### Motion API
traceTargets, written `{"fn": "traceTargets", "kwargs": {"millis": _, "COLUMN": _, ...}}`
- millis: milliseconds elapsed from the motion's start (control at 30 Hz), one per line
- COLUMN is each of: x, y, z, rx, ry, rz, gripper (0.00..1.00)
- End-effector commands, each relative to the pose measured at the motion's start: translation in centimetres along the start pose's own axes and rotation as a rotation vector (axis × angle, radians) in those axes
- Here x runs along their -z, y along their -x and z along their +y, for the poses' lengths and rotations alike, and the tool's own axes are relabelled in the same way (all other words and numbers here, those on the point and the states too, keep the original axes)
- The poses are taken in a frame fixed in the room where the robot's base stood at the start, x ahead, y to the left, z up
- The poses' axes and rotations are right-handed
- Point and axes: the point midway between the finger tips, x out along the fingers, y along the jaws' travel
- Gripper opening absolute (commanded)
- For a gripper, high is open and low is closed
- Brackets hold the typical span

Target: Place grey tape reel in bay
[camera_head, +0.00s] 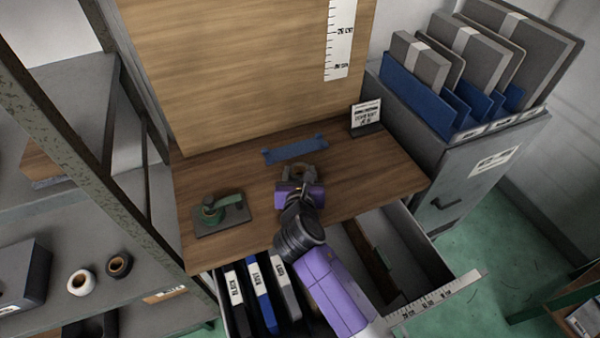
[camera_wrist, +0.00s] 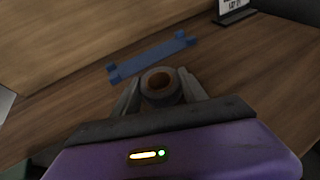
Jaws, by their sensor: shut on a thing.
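The grey tape reel (camera_wrist: 161,87), a ring with a brown inside, is held between the two fingers of my gripper (camera_wrist: 160,98) in the wrist view. In the head view my gripper (camera_head: 299,173) is over the wooden desk, and the reel is mostly hidden among the fingers. A flat blue bay (camera_wrist: 150,55) with raised ends lies on the desk just beyond the reel. It also shows in the head view (camera_head: 294,149). The reel is apart from it, on its near side. I cannot tell whether the reel touches the desk.
A green dispenser on a dark plate (camera_head: 221,214) stands left on the desk (camera_head: 370,165). A small sign (camera_head: 366,117) stands at the back right. An open drawer (camera_head: 425,255) is below the front edge. Shelves with two rolls (camera_head: 81,282) are at left, a cabinet (camera_head: 460,170) at right.

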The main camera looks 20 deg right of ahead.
Motion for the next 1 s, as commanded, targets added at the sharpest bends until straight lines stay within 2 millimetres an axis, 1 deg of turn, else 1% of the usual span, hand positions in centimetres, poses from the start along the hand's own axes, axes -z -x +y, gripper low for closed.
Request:
{"fn": "traceTargets", "kwargs": {"millis": 233, "x": 0.2, "y": -0.1, "z": 0.0, "rx": 0.001, "ry": 0.0, "rz": 0.0, "gripper": 0.11}}
{"fn": "traceTargets", "kwargs": {"millis": 267, "x": 0.2, "y": -0.1, "z": 0.0, "rx": 0.001, "ry": 0.0, "rz": 0.0, "gripper": 0.54}}
{"fn": "traceTargets", "kwargs": {"millis": 300, "x": 0.1, "y": -0.1, "z": 0.0, "rx": 0.001, "ry": 0.0, "rz": 0.0, "gripper": 0.62}}
{"fn": "traceTargets", "kwargs": {"millis": 367, "x": 0.1, "y": -0.1, "z": 0.0, "rx": 0.001, "ry": 0.0, "rz": 0.0, "gripper": 0.72}}
{"fn": "traceTargets", "kwargs": {"millis": 667, "x": 0.1, "y": -0.1, "z": 0.0, "rx": 0.001, "ry": 0.0, "rz": 0.0, "gripper": 0.72}}
{"fn": "traceTargets", "kwargs": {"millis": 767, "x": -0.1, "y": 0.3, "z": 0.0, "rx": 0.001, "ry": 0.0, "rz": 0.0, "gripper": 0.72}}
{"fn": "traceTargets", "kwargs": {"millis": 867, "x": 0.0, "y": 1.5, "z": 0.0, "rx": 0.0, "ry": 0.001, "rz": 0.0, "gripper": 0.72}}
{"fn": "traceTargets", "kwargs": {"millis": 1000, "x": 0.0, "y": 4.2, "z": 0.0, "rx": -0.001, "ry": 0.001, "rz": 0.0, "gripper": 0.72}}
